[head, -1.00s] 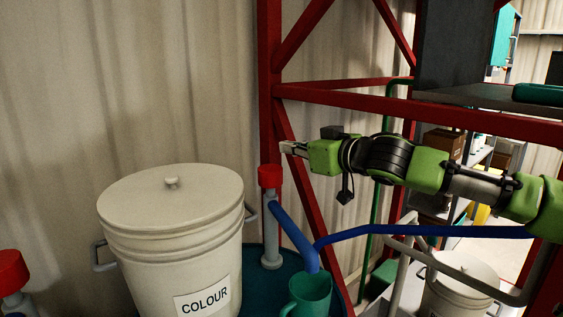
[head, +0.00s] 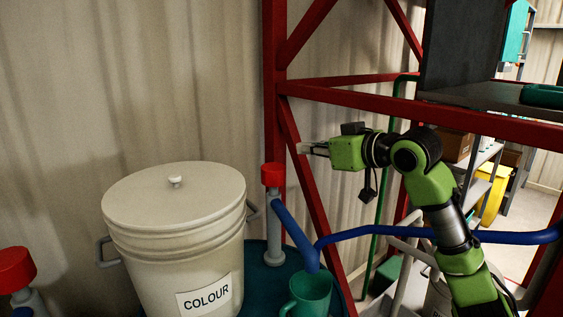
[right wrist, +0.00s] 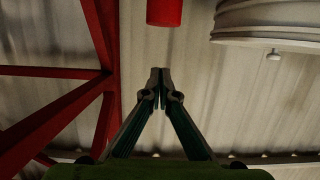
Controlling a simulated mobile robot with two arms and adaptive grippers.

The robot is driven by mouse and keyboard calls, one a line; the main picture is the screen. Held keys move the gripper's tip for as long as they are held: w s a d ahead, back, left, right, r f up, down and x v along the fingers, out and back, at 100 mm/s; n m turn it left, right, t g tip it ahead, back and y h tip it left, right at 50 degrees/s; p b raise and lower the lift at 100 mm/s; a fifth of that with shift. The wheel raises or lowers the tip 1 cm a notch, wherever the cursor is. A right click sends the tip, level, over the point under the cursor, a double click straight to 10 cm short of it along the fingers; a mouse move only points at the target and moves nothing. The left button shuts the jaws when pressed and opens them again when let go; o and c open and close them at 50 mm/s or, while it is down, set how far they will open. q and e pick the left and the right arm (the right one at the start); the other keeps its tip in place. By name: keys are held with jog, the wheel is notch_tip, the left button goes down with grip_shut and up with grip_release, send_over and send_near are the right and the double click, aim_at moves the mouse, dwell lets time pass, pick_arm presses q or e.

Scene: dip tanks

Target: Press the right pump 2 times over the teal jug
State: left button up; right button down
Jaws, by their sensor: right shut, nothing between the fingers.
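The right pump has a red cap (head: 272,174) on a grey post (head: 274,235), with a blue spout (head: 293,235) sloping down to the right. The teal jug (head: 310,291) stands below the spout's end, its handle to the left. My right gripper (head: 304,149) is shut and empty, to the right of the red cap and a little higher, apart from it. In the right wrist view the closed fingers (right wrist: 160,75) point toward the red cap (right wrist: 164,12) at the top edge, with a gap between. Another red-capped pump (head: 14,268) is at the far left. My left gripper is not in view.
A lidded white bucket marked COLOUR (head: 174,235) stands left of the right pump. A red steel frame (head: 275,90) rises behind the pump. Space above the cap looks clear.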

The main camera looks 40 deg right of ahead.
jog(key=shift+w, duration=0.1)
jog(key=p, duration=0.6)
send_over(280, 169)
notch_tip(280, 169, down, 2)
jog(key=shift+w+f, duration=0.15)
notch_tip(280, 169, down, 3)
jog(key=shift+r, duration=0.2)
jog(key=shift+s+f+p, duration=0.3)
jog(key=shift+f+p, duration=0.2)
jog(key=shift+f, duration=0.2)
jog(key=shift+w+f, duration=0.1)
